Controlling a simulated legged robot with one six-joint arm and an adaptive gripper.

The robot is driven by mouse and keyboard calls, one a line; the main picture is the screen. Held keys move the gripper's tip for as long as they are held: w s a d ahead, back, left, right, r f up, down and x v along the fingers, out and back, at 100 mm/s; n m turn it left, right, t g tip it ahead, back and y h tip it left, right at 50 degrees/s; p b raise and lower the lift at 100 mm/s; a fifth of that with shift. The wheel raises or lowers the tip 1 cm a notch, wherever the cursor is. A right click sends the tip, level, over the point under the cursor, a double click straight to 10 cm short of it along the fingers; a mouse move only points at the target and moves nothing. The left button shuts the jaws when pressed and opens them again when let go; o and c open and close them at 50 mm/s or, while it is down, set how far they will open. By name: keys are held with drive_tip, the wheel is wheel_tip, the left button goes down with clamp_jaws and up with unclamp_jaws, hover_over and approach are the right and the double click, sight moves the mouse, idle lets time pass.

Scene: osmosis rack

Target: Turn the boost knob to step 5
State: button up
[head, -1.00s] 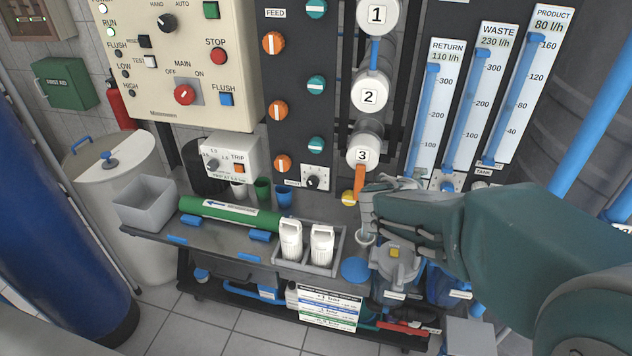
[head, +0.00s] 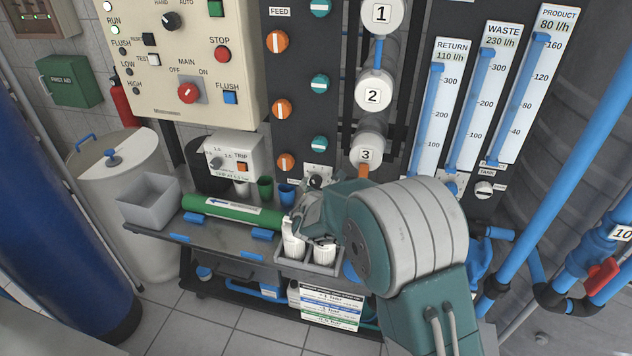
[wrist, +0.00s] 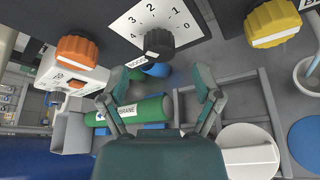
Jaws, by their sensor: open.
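The black boost knob (wrist: 159,40) sits on a white dial plate (wrist: 128,20) in the wrist view. The numbers 0 to 4 show around it; a 5 is not readable, and I cannot tell where the knob points. In the head view the knob (head: 315,182) shows small on its white plate, just above my gripper (head: 312,212). In the wrist view my gripper (wrist: 163,84) is open and empty, its two fingers spread wide. The knob lies beyond the fingertips, roughly centred between them, and I see no contact.
An orange knob (wrist: 77,50) and a yellow knob (wrist: 272,22) flank the boost dial. Below it are blue cups (head: 286,193), a green membrane tube (head: 230,212) and white bottles (head: 292,242) in a tray. Numbered white cylinders (head: 374,90) stand above my arm.

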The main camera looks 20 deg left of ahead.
sight(316, 183)
drive_tip(key=shift+x, duration=2.75)
clamp_jaws()
